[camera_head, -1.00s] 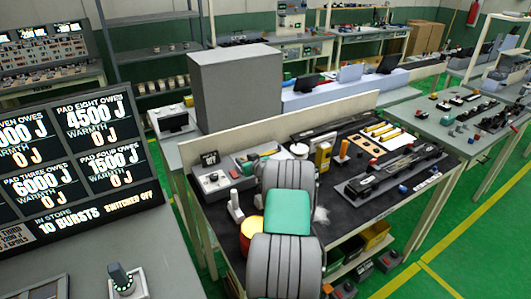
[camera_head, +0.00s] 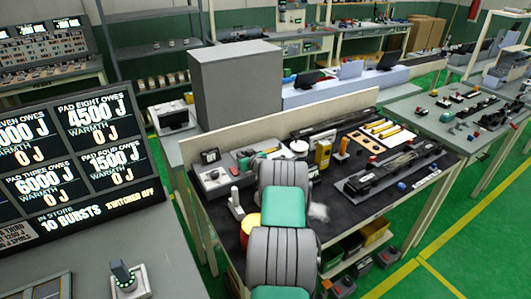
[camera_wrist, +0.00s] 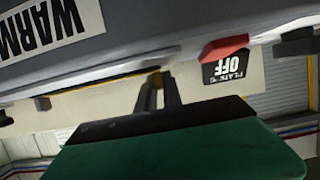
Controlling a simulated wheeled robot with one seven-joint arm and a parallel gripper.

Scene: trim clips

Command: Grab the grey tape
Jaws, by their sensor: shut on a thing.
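My gripper (camera_wrist: 159,78) shows in the wrist view as two dark fingers close together beyond a green and black palm. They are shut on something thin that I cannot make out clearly. The fingertips are near a grey box (camera_wrist: 160,35) with a "WARM" label, a red part (camera_wrist: 226,46) and a black "PLATE OFF" display (camera_wrist: 228,67). In the head view my grey and green arm hides the fingers. I cannot clearly identify the grey tape. A pale round thing (camera_head: 299,147) lies on the dark bench top (camera_head: 335,215), but I cannot tell whether it is tape.
A control box (camera_head: 212,180) stands at the bench's left. A low board (camera_head: 290,120) runs along its back edge. Yellow strips, tools and a black rail device (camera_head: 395,175) fill the right side. A display board (camera_head: 85,165) stands at left.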

